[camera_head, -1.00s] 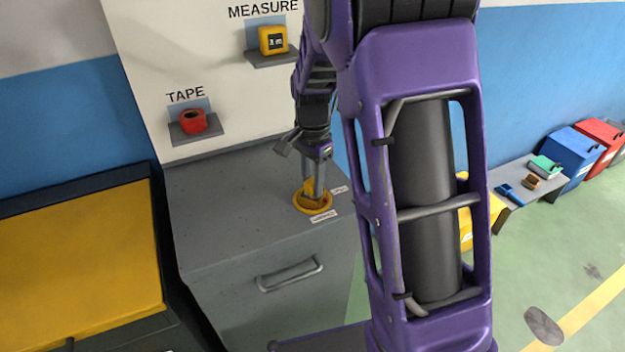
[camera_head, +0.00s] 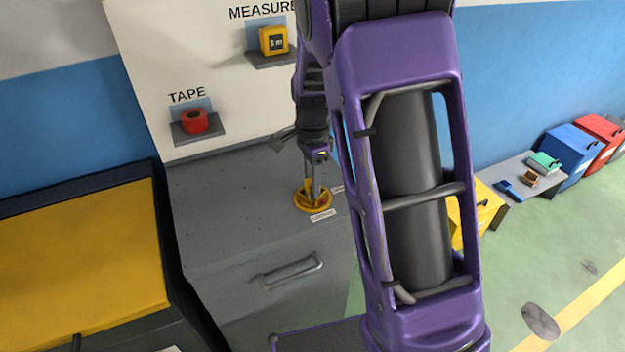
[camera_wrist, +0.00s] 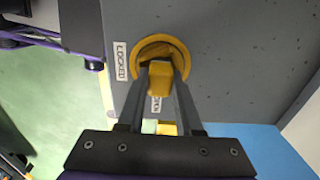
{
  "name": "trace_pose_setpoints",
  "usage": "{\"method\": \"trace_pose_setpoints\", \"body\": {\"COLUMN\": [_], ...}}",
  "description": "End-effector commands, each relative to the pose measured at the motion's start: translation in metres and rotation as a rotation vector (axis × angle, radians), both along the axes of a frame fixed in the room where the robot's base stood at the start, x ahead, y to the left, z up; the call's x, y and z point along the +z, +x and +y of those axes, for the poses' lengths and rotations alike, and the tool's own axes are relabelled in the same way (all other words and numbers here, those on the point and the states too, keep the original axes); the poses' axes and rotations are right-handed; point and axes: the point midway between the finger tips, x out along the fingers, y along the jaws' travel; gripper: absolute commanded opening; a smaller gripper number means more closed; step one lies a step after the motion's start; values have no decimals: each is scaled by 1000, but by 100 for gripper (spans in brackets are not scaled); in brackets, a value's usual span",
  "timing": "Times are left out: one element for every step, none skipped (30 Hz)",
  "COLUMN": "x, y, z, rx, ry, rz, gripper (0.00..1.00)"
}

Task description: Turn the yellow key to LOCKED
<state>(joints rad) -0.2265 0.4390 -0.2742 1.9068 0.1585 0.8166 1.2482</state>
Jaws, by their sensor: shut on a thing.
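The yellow key (camera_wrist: 160,71) stands in a round yellow dial (camera_wrist: 178,45) on top of a grey cabinet (camera_head: 225,215). My gripper (camera_wrist: 162,76) is shut on the key, with one dark finger on each side of it. In the wrist view, the LOCKED label (camera_wrist: 121,60) lies left of the dial, and a second label (camera_wrist: 156,104), partly hidden by the fingers and key, lies below it. In the head view, my gripper (camera_head: 314,188) points down into the dial (camera_head: 312,207); the key's exact pointing is hard to tell.
A backboard behind the cabinet carries red tape (camera_head: 194,121) and a yellow measure (camera_head: 273,41) on small shelves. A yellow-topped unit (camera_head: 80,250) stands left. Low bench (camera_head: 528,180) and coloured boxes stand right. Green floor is open at right.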

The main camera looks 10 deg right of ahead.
Motion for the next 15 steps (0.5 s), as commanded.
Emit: {"method": "trace_pose_setpoints", "body": {"x": [1,2,3,3,3,4,3,3,3,1,1,1,1,0,0], "y": [0,0,0,0,0,0,0,0,0,0,0,0,0,0,0], "z": [0,0,0,1,0,0,0,0,0,1,1,0,0,0,0], "rx": [-15,-31,-58,-82,-109,-141,-163,-185,-210,-238,-264,-289,-300,-308,-313], "ry": [0,0,0,0,0,0,-1,-1,0,0,0,-1,-1,-1,0], "rz": [1,1,1,1,1,2,2,2,1,0,0,0,0,-1,-1], "gripper": [0,0,0,0,0,0,0,0,0,0,0,0,0,0,0]}}
